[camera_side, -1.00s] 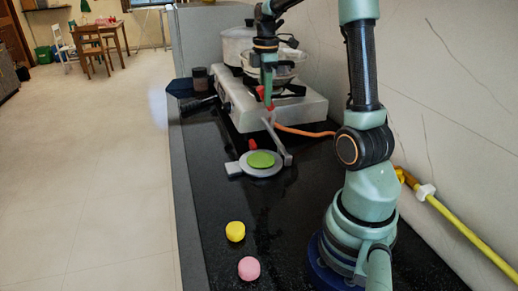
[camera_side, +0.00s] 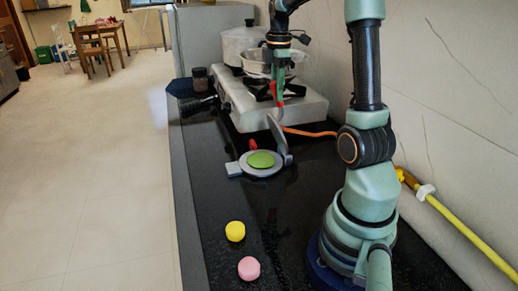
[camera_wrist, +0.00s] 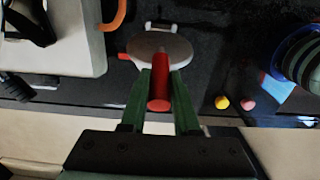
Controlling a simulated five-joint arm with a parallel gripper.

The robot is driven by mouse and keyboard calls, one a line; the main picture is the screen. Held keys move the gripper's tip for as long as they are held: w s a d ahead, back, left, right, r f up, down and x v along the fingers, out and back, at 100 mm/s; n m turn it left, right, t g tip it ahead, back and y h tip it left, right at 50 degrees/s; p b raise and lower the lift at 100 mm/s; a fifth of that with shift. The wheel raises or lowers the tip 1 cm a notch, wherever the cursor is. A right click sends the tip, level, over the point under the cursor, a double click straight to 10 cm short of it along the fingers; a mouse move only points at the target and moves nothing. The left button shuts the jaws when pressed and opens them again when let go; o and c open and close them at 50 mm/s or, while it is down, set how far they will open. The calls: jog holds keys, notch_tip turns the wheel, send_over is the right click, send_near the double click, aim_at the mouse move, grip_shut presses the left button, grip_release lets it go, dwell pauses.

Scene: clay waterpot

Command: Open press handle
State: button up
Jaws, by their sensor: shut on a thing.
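The press has a grey round base (camera_side: 246,170) on the black counter, with a flat green disc (camera_side: 262,160) on it. Its grey lid (camera_side: 279,138) stands raised and steeply tilted at the right side of the base. The lid's plate (camera_wrist: 160,47) shows in the wrist view beyond the fingers. My gripper (camera_side: 279,92) is shut on the red press handle (camera_wrist: 160,88), which sits between the two green fingers in the wrist view. In the side view the fingers partly hide the handle.
A white stove (camera_side: 300,108) with pots stands behind the press, with an orange hose (camera_side: 312,133) at its right. A yellow ball (camera_side: 235,231) and a pink ball (camera_side: 249,268) lie in front. The counter between them and the press is clear.

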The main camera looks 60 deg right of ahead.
jog(key=shift+s+d, duration=0.15)
jog(key=shift+s+d+r, duration=0.15)
jog(key=shift+s+d, duration=1)
jog(key=shift+s, duration=0.05)
jog(key=shift+s+d, duration=0.1)
jog(key=shift+s+d+f, duration=0.2)
jog(key=shift+s+d, duration=0.95)
jog(key=shift+d, duration=0.05)
jog(key=shift+s+d+f, duration=0.25)
jog(key=shift+s+d, duration=0.4)
jog(key=shift+s+d+f, duration=0.2)
jog(key=shift+s+d, duration=0.4)
